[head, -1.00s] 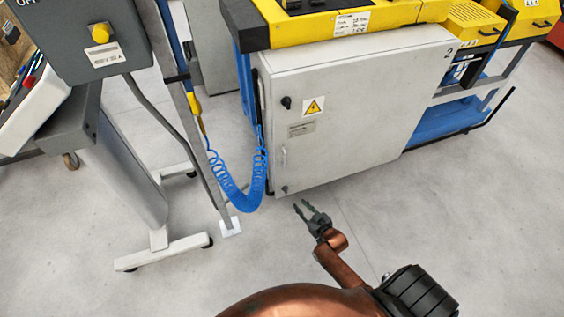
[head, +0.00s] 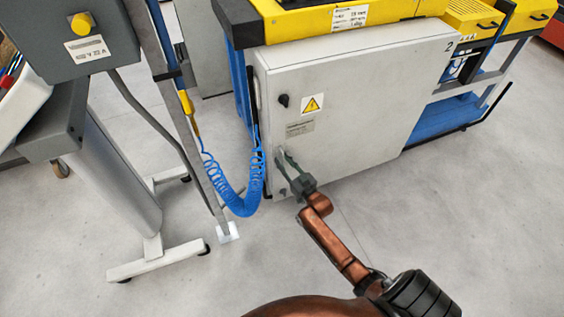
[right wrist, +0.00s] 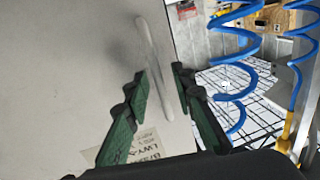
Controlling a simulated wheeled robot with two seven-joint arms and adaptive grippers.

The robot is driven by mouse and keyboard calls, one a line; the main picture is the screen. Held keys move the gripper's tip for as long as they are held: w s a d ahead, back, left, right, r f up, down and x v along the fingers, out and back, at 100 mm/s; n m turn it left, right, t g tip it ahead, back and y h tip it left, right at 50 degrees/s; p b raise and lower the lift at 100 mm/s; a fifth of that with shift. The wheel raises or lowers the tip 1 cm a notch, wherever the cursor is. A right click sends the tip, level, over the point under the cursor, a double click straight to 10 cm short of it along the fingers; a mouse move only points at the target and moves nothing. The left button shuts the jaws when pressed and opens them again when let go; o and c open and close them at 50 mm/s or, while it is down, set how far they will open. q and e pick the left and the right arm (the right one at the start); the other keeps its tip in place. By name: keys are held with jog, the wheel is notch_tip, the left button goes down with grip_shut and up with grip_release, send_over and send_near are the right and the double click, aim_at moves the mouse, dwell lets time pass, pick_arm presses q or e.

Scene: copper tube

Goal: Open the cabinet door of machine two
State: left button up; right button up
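The light grey cabinet door (head: 365,105) of the machine marked 2 is shut in the head view. It carries a yellow warning sign and a black knob (head: 283,100) near its left edge. My right gripper (head: 281,168) is at the lower left of the door, in front of the door handle. In the right wrist view the slim pale handle (right wrist: 151,62) stands between the two open green fingers of that gripper (right wrist: 160,72). I cannot tell whether either finger touches it. My left gripper is not in view.
A blue coiled hose (head: 236,195) hangs just left of the door edge. A grey stand (head: 115,180) with a control box (head: 75,40) is at the left. The grey floor in front of the door is clear.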

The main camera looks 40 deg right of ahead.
jog(key=shift+c, duration=0.6)
grip_shut()
